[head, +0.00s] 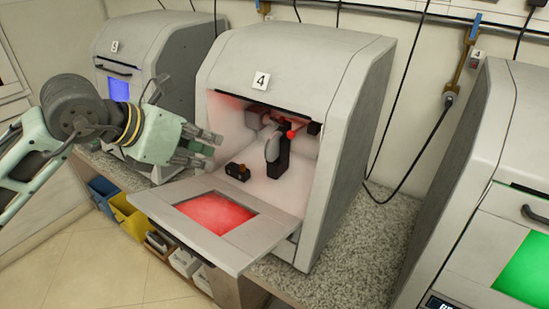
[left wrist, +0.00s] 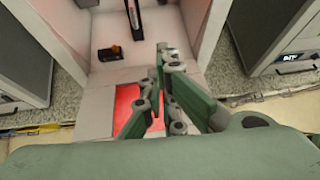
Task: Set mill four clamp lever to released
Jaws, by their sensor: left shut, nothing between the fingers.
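Mill four (head: 275,72), a grey cabinet labelled 4, stands with its front door (head: 265,240) folded down and its white chamber exposed. Inside is a dark upright fixture (head: 278,155) with a grey curved part. A short red bar (head: 298,131) sticks out near its top; I cannot tell for sure which part is the clamp lever. A small black block with an orange-brown part (head: 238,171) sits on the chamber floor. My left gripper (head: 213,147) is shut and empty, at the left of the chamber opening, apart from the fixture. It also shows in the left wrist view (left wrist: 167,49).
The lowered door with its red window juts out under my left gripper. Another mill (head: 150,50) stands to the left, and one with a green window (head: 524,268) to the right. Blue and yellow bins (head: 133,215) sit below the speckled counter (head: 350,245).

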